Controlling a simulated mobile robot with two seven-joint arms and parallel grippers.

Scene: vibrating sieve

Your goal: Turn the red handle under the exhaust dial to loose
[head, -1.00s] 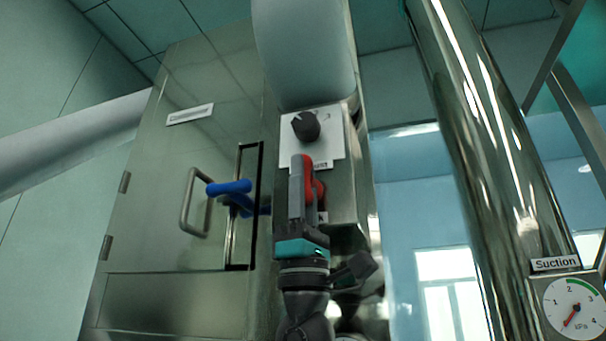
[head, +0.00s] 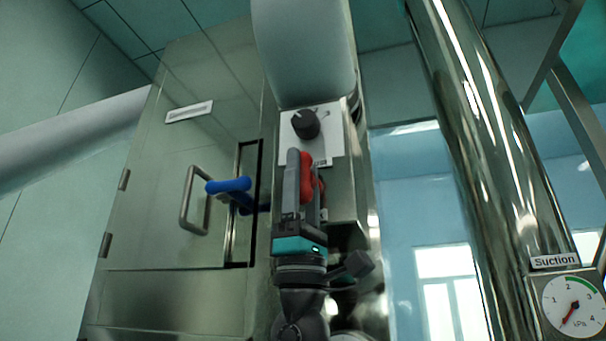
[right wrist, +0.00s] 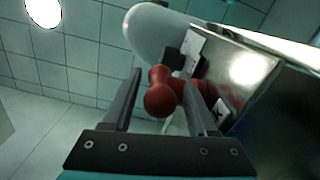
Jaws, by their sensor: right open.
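The red handle (head: 306,172) sits on the metal box below the black exhaust dial (head: 305,124) and its white plate (head: 325,146). My right gripper (head: 303,165) is in front of the handle and partly hides it in the head view. In the right wrist view the red handle (right wrist: 163,92) has a round knob end and lies between the tips of the two open fingers (right wrist: 160,95). I cannot tell whether a finger touches it. The dial (right wrist: 173,58) shows behind it. My left gripper is not in view.
A steel cabinet door (head: 150,230) with a bar handle (head: 190,205) and a blue lever (head: 230,187) is to the left. A shiny pipe (head: 490,150) and a suction gauge (head: 574,305) are at the right. A thick pale duct (head: 303,50) rises above the dial.

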